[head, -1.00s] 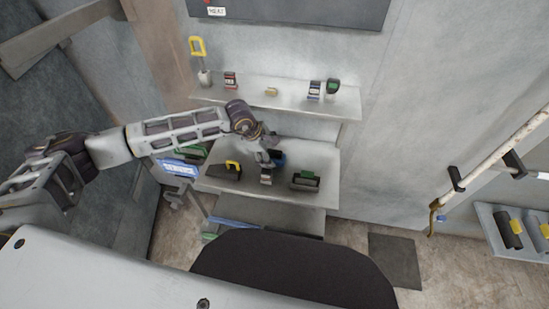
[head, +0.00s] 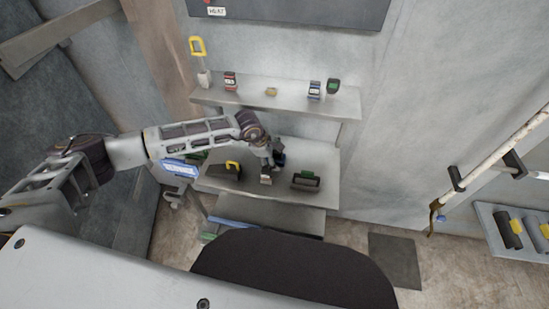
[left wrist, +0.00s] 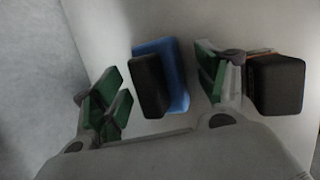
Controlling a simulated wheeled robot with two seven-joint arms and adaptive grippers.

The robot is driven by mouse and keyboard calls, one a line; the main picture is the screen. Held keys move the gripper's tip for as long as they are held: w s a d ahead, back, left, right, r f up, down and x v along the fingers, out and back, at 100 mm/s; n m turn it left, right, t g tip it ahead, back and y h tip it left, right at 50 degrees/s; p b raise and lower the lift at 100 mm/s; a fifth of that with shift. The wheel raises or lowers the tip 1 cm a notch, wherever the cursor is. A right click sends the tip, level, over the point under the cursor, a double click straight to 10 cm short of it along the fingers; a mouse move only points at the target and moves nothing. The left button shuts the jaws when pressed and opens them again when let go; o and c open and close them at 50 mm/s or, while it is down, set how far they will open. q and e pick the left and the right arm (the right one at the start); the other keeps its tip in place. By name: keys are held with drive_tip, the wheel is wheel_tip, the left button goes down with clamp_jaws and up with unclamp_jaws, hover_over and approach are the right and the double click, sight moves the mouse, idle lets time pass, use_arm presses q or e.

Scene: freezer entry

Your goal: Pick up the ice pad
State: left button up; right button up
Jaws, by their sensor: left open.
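A blue pad with a black block on its near side, which looks like the ice pad, shows in the left wrist view (left wrist: 176,75). In the head view it is a small blue and dark patch (head: 279,158) on the middle shelf, partly hidden by my gripper. My left gripper (head: 268,172) is open over this shelf. In the left wrist view its green-padded fingers (left wrist: 162,88) stand apart, one to each side of the blue pad, with visible gaps. I cannot tell the remaining depth between them. My right gripper is not in view.
The upper shelf (head: 300,98) with small items overhangs behind. A rail (head: 490,165) runs along the right wall.

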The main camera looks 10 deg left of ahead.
use_arm(q)
drive_tip(key=c, duration=1.1)
drive_tip(key=shift+r, duration=0.2)
